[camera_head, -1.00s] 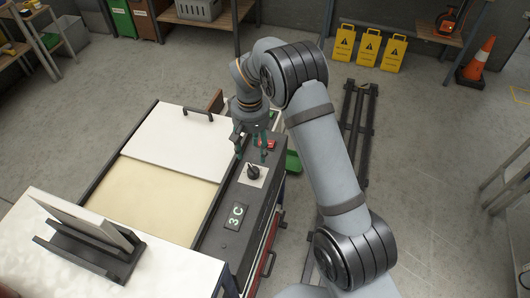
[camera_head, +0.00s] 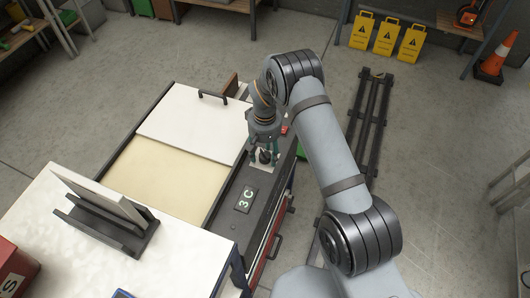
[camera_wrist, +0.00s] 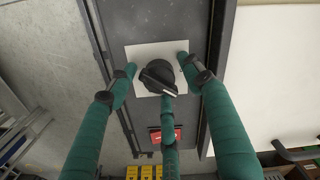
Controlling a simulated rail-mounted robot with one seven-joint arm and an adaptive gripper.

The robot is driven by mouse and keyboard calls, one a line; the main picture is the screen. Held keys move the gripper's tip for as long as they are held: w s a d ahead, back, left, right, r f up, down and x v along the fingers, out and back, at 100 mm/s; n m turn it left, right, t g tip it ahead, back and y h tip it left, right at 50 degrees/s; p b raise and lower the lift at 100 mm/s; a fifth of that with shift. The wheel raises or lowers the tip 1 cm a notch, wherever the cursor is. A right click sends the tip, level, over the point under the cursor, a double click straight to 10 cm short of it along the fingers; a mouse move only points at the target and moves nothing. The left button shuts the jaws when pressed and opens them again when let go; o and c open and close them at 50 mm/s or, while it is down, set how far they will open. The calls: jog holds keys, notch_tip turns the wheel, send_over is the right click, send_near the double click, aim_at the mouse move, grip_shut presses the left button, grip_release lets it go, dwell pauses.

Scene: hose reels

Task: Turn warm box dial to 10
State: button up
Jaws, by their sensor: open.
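The warm box (camera_head: 171,188) has a dark front panel with a black dial (camera_head: 265,157) on a white square plate. In the wrist view the dial (camera_wrist: 158,77) shows clearly, with a pale pointer mark toward the lower right. No scale numbers are legible. The display (camera_head: 245,199) on the panel reads "3 C". My gripper (camera_head: 264,160) points down at the dial, its green fingers open. In the wrist view my gripper (camera_wrist: 157,75) has its fingers spread around the dial, with visible gaps at the sides. I cannot tell whether the lower finger touches it.
A red switch or label (camera_wrist: 164,135) sits on the panel beyond the dial. The box's white lid (camera_head: 195,125) has a dark handle and covers part of the pale interior. A white table (camera_head: 180,260) with a dark stand (camera_head: 100,230) is in the foreground. Yellow signs (camera_head: 386,36) stand far back.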

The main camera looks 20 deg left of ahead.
jog(key=shift+c, duration=1.2)
jog(key=c, duration=0.7)
jog(key=shift+c, duration=0.8)
jog(key=b, duration=0.1)
jog(key=m+b, duration=0.1)
jog(key=b, duration=0.1)
jog(key=shift+a+f+m, duration=0.1)
jog(key=shift+f+m, duration=0.2)
jog(key=shift+f, duration=0.05)
jog(key=shift+r+m+b, duration=0.15)
jog(key=shift+m+b, duration=0.8)
jog(key=shift+m, duration=0.05)
jog(key=shift+r+m, duration=0.2)
jog(key=shift+m, duration=0.2)
jog(key=o, duration=1.1)
